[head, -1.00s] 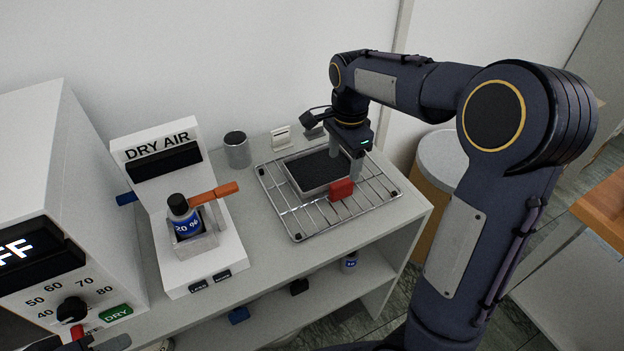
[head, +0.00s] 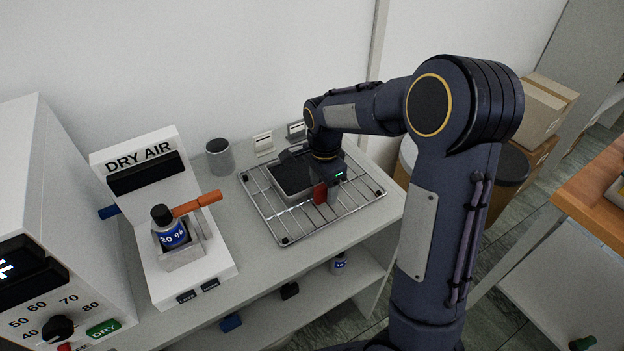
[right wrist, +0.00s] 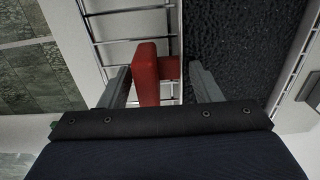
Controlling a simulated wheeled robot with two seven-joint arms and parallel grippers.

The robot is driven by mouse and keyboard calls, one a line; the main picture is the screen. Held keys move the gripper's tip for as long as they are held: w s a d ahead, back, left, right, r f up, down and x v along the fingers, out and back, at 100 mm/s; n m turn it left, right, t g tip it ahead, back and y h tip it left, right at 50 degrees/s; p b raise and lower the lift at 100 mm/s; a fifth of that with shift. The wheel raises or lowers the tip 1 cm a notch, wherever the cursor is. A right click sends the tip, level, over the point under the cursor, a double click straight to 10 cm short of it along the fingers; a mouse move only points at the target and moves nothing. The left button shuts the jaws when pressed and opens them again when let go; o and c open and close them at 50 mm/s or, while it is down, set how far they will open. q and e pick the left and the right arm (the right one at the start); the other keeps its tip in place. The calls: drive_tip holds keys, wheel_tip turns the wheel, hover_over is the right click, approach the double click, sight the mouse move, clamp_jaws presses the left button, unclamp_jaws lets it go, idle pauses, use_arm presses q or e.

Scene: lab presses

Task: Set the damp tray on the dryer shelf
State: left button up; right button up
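The damp tray (head: 297,202), a shallow grey tray with dark grainy contents, sits on a wire rack (head: 262,213) on the bench. Its red handle (head: 320,193) sticks out on the near side. My right gripper (head: 323,186) is low over the handle. In the right wrist view the red handle (right wrist: 146,72) stands between the fingers of my open right gripper (right wrist: 161,84), with gaps on both sides. The dryer (head: 75,215) is the white cabinet at the left edge with a dial and a green DRY label; its shelf is not visible. My left gripper is not in view.
A white DRY AIR stand (head: 180,275) holding a blue-labelled bottle (head: 168,230) and an orange-handled part is between dryer and rack. A grey cup (head: 219,157) stands behind. Small items sit on the lower shelf. A wooden table (head: 595,190) is at the right.

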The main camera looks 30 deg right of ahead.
drive_tip(key=c, duration=1)
drive_tip(key=shift+r, duration=0.1)
drive_tip(key=shift+r, duration=0.55)
wheel_tip(320, 180, up, 2)
drive_tip(key=shift+s+r, duration=0.1)
drive_tip(key=shift+r, duration=0.15)
drive_tip(key=s+a+r, duration=0.1)
drive_tip(key=s+r, duration=0.3)
drive_tip(key=s, duration=0.3)
drive_tip(key=s+a+r+b, duration=0.1)
drive_tip(key=s+a+r, duration=0.1)
drive_tip(key=s+r, duration=0.3)
drive_tip(key=shift+s, duration=0.85)
